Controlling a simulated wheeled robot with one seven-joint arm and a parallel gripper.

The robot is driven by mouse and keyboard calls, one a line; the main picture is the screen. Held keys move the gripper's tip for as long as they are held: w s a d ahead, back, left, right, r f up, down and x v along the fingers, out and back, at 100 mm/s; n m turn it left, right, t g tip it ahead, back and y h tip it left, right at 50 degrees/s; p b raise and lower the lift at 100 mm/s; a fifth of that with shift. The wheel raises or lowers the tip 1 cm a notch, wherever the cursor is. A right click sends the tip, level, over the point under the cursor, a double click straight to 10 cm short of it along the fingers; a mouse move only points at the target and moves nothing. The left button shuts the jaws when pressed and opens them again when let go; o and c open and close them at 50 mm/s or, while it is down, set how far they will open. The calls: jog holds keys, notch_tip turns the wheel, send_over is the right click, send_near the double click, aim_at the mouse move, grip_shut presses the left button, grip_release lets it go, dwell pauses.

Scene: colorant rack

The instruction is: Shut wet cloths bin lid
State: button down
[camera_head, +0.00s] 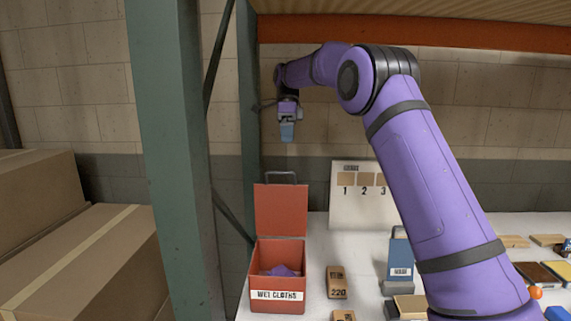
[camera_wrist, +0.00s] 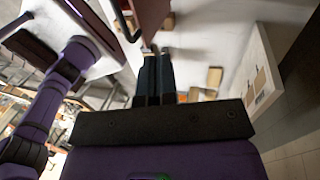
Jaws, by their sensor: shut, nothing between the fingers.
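The red wet cloths bin (camera_head: 254,287) stands at the left end of the white table, with a white "WET CLOTHS" label on its front. Its red lid (camera_head: 281,208) stands upright at the back, open, with a grey handle on its top edge. A purple cloth (camera_head: 282,271) lies inside. My gripper (camera_head: 287,138) is shut and empty, pointing down above the lid handle and apart from it. In the wrist view, my gripper's dark fingers (camera_wrist: 155,55) are together, with the red lid (camera_wrist: 152,14) and its dark handle (camera_wrist: 124,22) at the top edge.
A white board (camera_head: 345,208) numbered 1, 2, 3 stands right of the bin. A wooden block marked 220 (camera_head: 337,283) and a blue-grey labelled item (camera_head: 400,255) stand nearby. A green post (camera_head: 170,150) rises left of the bin, beside cardboard boxes (camera_head: 85,265).

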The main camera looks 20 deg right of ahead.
jog(key=s+a+f, duration=0.2)
jog(key=s+f, duration=0.3)
jog(key=f, duration=0.2)
jog(key=shift+s, duration=0.15)
jog(key=shift+a, duration=0.15)
